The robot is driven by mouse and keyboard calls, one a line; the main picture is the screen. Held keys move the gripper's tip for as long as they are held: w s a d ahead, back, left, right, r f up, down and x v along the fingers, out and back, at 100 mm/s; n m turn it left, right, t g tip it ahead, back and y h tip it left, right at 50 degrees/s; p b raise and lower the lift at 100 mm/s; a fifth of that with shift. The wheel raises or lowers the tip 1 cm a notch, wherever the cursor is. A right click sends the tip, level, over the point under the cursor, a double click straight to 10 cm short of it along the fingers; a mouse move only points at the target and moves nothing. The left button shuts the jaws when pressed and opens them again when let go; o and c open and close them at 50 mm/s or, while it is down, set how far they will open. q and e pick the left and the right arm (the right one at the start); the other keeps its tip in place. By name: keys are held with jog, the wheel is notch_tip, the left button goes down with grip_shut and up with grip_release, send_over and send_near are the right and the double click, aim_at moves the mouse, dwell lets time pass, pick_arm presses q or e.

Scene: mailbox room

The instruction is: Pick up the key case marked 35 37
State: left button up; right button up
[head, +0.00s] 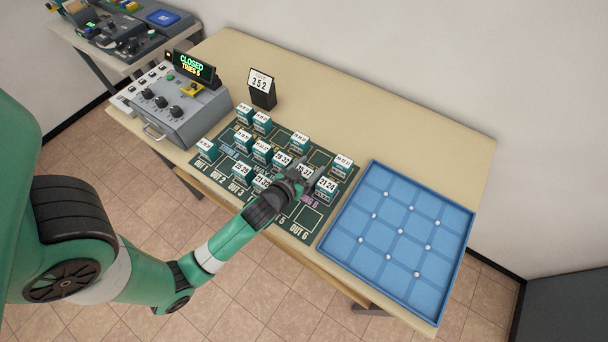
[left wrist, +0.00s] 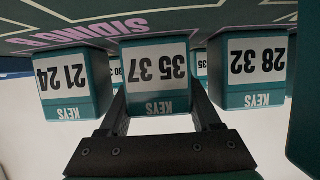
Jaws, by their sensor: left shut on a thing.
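The key case marked 35 37 (left wrist: 157,68) is a teal block with a white number label, seen upside down in the left wrist view. My left gripper (left wrist: 160,105) is shut on it, one finger on each side. In the head view my left gripper (head: 293,178) is over the dark mat (head: 307,217) and partly covers the case (head: 306,171). Whether the case is clear of the mat, I cannot tell. Case 21 24 (left wrist: 73,80) and case 28 32 (left wrist: 256,65) stand on either side of it. My right gripper is not in view.
Several other teal cases stand on the mat. A blue divided tray (head: 400,240) lies to the right. A grey console (head: 172,105) with a CLOSED display (head: 194,67) is at the left, and a black stand marked 352 (head: 262,88) is behind the mat. The back right table is clear.

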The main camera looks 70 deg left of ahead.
pick_arm(q)
jog(key=shift+c, duration=1)
jog(key=shift+r, duration=0.1)
jog(key=shift+r, duration=0.25)
jog(key=r+p, duration=0.1)
jog(key=r, duration=0.1)
jog(key=r+p, duration=0.1)
jog(key=shift+s+d+r, duration=0.2)
jog(key=shift+r, duration=0.15)
jog(key=s+d+r+p, duration=0.1)
jog(key=s+r, duration=0.1)
jog(key=r, duration=0.1)
jog(key=s+d+r+p, duration=0.1)
jog(key=shift+d+r+p, duration=0.3)
jog(key=shift+d+r, duration=0.05)
jog(key=shift+r, duration=0.05)
jog(key=p+v, duration=0.6)
jog(key=v, duration=0.4)
jog(key=shift+d, duration=0.25)
